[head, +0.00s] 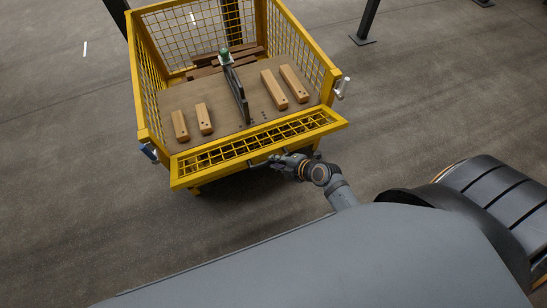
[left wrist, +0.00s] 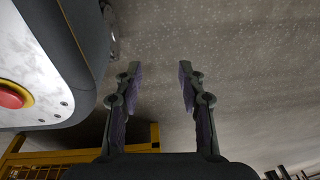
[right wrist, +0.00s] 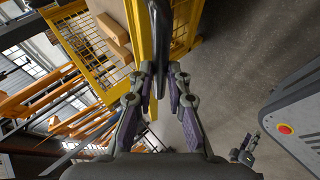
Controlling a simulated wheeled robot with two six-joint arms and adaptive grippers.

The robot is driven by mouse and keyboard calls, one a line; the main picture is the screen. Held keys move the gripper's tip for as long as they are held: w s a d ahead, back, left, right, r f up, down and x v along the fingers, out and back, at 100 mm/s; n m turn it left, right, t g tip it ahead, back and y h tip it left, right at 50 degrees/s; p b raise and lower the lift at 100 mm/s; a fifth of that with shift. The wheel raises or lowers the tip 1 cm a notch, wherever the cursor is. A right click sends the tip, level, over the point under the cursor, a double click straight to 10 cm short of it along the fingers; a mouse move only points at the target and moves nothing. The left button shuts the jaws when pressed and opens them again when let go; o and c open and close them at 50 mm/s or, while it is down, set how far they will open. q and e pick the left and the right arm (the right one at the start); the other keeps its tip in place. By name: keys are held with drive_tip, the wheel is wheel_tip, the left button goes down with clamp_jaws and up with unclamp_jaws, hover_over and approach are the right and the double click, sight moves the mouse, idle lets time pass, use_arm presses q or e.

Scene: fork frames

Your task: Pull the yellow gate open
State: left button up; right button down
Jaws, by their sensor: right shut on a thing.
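The yellow gate (head: 258,142) is the mesh front panel of a yellow cage. In the head view it leans outward from the cage front, partly open. My right gripper (head: 262,161) is at the middle of the gate's outer edge. In the right wrist view my right gripper (right wrist: 160,82) is shut on a dark handle bar (right wrist: 160,35) beside the yellow gate frame (right wrist: 138,35). My left gripper (left wrist: 160,75) is open and empty over bare floor in the left wrist view; it does not show in the head view.
Wooden blocks (head: 272,90) and a dark upright divider (head: 236,90) with a green top stand on the cage floor (head: 222,105). Latches (head: 149,152) (head: 342,87) sit at the front corner posts. A dark post (head: 367,20) stands behind.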

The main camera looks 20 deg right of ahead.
use_arm(q)
drive_tip(key=w+b, duration=0.2)
drive_tip(key=w, duration=0.4)
drive_tip(key=shift+d+r+b, duration=0.25)
drive_tip(key=shift+r+b, duration=0.05)
drive_tip(key=shift+r, duration=0.15)
use_arm(e)
drive_tip(key=shift+s+f, duration=0.3)
drive_tip(key=shift+f, duration=0.3)
drive_tip(key=shift+s+f, duration=0.25)
drive_tip(key=shift+f, duration=0.4)
drive_tip(key=shift+s+f, duration=0.3)
drive_tip(key=shift+f, duration=0.3)
drive_tip(key=c, duration=1.3)
unclamp_jaws()
drive_tip(key=shift+r, duration=0.1)
drive_tip(key=v, duration=1.2)
